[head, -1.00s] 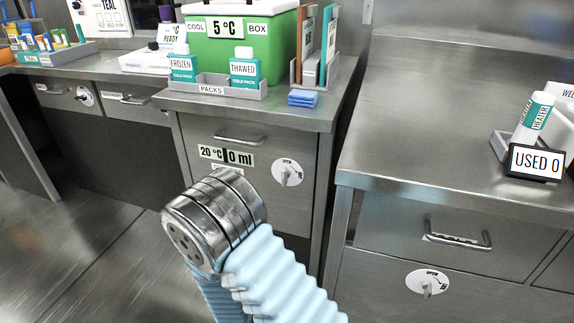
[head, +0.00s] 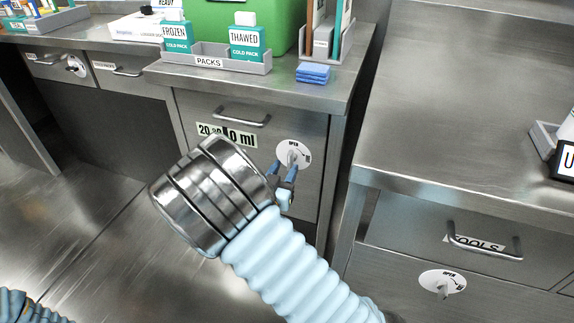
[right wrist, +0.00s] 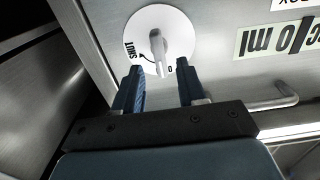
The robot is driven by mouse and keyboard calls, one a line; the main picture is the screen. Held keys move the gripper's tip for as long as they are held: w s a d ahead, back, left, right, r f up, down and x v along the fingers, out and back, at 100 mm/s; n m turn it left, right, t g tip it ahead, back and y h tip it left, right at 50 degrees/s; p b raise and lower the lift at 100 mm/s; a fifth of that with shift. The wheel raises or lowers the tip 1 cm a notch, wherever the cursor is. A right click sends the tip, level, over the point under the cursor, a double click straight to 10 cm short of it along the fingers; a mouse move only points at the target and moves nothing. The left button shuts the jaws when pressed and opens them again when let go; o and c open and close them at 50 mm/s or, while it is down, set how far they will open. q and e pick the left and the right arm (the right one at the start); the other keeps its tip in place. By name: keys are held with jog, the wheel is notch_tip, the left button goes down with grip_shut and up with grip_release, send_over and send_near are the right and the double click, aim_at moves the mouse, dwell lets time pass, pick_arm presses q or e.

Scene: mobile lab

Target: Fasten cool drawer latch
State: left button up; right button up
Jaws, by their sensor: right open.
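The latch (head: 293,153) is a white round dial with a grey lever on the steel drawer front (head: 228,165) below the green box. The drawer looks pushed in. My right gripper (head: 284,172) is open and empty, its blue fingers at the dial. In the right wrist view, the lever of the latch (right wrist: 157,45) points down between the tips of my right gripper (right wrist: 160,70), one finger on each side. The word SHUT shows at the dial's left there; the word by the lever's end is mostly covered. I cannot tell whether the fingers touch the lever. My left gripper is out of view.
A drawer handle (head: 242,116) and a "0 ml" label (head: 238,137) sit left of the dial. The counter above holds the green box (head: 265,18), a packs tray (head: 220,60) and blue cloths (head: 313,73). The tools drawer (head: 480,245) with another latch is at right.

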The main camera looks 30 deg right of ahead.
aim_at(291, 159)
jog(key=shift+x, duration=1.35)
jog(key=shift+a, duration=0.1)
grip_shut()
